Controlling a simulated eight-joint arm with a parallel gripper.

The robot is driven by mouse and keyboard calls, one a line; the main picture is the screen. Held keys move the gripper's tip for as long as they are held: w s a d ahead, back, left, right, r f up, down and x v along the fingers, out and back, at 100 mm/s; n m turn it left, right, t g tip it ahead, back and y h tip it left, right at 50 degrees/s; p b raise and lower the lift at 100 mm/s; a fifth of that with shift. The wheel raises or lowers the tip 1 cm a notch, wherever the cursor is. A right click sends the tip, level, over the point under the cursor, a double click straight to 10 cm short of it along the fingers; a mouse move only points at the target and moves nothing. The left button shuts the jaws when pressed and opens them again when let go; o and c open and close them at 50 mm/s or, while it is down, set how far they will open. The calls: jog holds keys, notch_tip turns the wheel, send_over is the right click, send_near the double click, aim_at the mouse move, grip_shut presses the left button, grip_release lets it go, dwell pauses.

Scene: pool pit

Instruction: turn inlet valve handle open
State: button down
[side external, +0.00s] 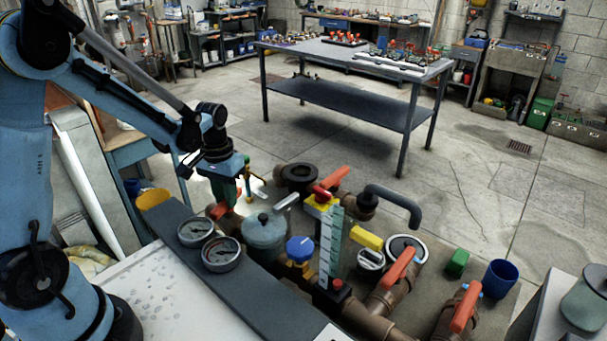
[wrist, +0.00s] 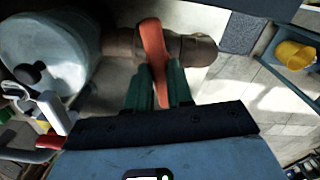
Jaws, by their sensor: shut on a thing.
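An orange valve handle (wrist: 153,42) sits on a brown pipe fitting (wrist: 200,50) in the wrist view. It lies roughly crosswise to the pipe, slightly slanted. My gripper (wrist: 160,82) has its two green fingers shut on the handle, one on each side of its free end. In the side external view my gripper (side external: 235,190) reaches down behind the gauges. Only a small part of the handle (side external: 216,210) shows there, low beside the fingers.
A grey-blue rounded vessel (side external: 264,231) stands close to the gripper. Two round gauges (side external: 208,241) are in front. Other orange handles (side external: 398,268) and a blue cup (side external: 500,279) are to the right. A yellow bucket (side external: 153,198) is at left. The floor behind is mostly clear.

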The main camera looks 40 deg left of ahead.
jog(key=n, duration=1.4)
jog(key=shift+n, duration=0.3)
dwell(0.4)
jog(key=c, duration=1)
grip_release()
notch_tip(320, 180, up, 12)
